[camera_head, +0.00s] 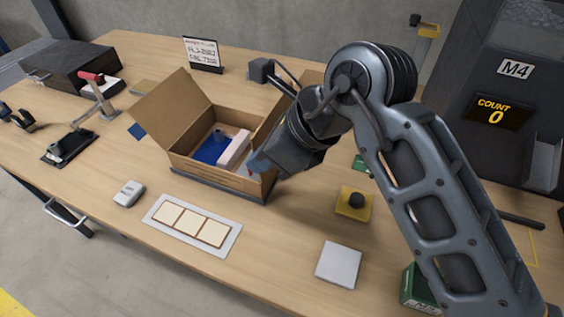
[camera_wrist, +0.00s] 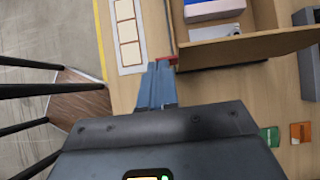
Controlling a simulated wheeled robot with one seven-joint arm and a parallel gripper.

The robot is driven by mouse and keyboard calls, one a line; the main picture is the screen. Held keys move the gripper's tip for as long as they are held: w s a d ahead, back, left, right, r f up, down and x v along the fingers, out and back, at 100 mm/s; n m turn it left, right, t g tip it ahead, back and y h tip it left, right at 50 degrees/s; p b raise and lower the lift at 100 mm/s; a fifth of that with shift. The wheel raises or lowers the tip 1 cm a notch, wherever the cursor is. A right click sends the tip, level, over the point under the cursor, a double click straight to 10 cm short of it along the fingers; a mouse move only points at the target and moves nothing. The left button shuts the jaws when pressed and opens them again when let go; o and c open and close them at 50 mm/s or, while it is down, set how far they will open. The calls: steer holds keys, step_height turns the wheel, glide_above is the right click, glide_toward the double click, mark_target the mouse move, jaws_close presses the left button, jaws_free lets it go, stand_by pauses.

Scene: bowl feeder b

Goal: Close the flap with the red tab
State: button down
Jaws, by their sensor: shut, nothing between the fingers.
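An open cardboard box (camera_head: 205,172) stands on the table. One flap (camera_head: 168,103) stands up and leans outward on its left; another flap (camera_head: 270,122) stands on the right, partly hidden by my arm. In the wrist view a brown flap (camera_wrist: 245,47) runs to the right of my fingertips, with a small red tab (camera_wrist: 167,60) at its left end. My gripper (camera_wrist: 157,68) is shut and empty, its blue fingertips right beside the red tab; I cannot tell whether they touch.
Inside the box are a blue item (camera_head: 210,149) and a pale pink block (camera_head: 234,149). A white card strip (camera_head: 193,225), a grey mouse-like object (camera_head: 129,193), a yellow base with a black button (camera_head: 355,202) and a white square (camera_head: 339,264) lie in front.

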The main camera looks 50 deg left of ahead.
steer(key=s+a+f+t+h+b, duration=0.3)
steer(key=s+a+f+h+b, duration=0.2)
steer(key=a, duration=0.5)
steer(key=shift+s+a+f+t+h, duration=0.15)
steer(key=shift+s+f+t+h, duration=0.25)
steer(key=shift+s+f+h, duration=0.45)
steer(key=shift+w+f+y, duration=0.2)
steer(key=shift+f+y, duration=0.05)
steer(key=shift+r, duration=0.15)
steer(key=shift+r+p, duration=0.3)
steer(key=shift+r, duration=0.4)
